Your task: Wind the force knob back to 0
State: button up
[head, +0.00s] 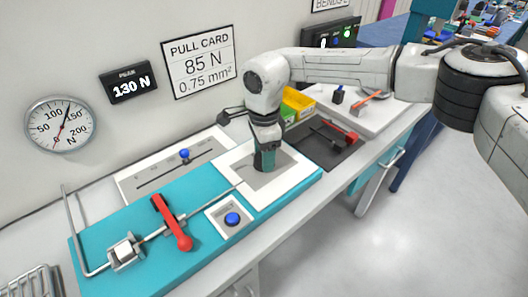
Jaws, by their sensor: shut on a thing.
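My gripper (264,168) points straight down onto the grey square of a white-framed panel (294,179) at the back right of the teal bench plate. It is shut on what I take to be the force knob; the fingers and wrist hide the knob, so its setting cannot be read. The round gauge (45,127) on the wall has a dark needle pointing up, between 100 and 150. A red needle points down, slightly left. The peak display (129,86) reads 130 N.
A red lever (172,223) and a clamp (125,251) with a rod sit on the teal plate (94,229). A blue button (232,219) is in front of my gripper. A blue slider knob (184,154) is behind left. A dark tray (314,150) with red-handled tools lies right.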

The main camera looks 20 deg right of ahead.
jog(key=shift+r+n, duration=0.1)
jog(key=shift+n, duration=2.1)
jog(key=o, duration=1)
jog(key=shift+o, duration=0.2)
notch_tip(320, 180, up, 11)
jog(key=shift+b, duration=0.35)
jog(key=shift+f, duration=0.2)
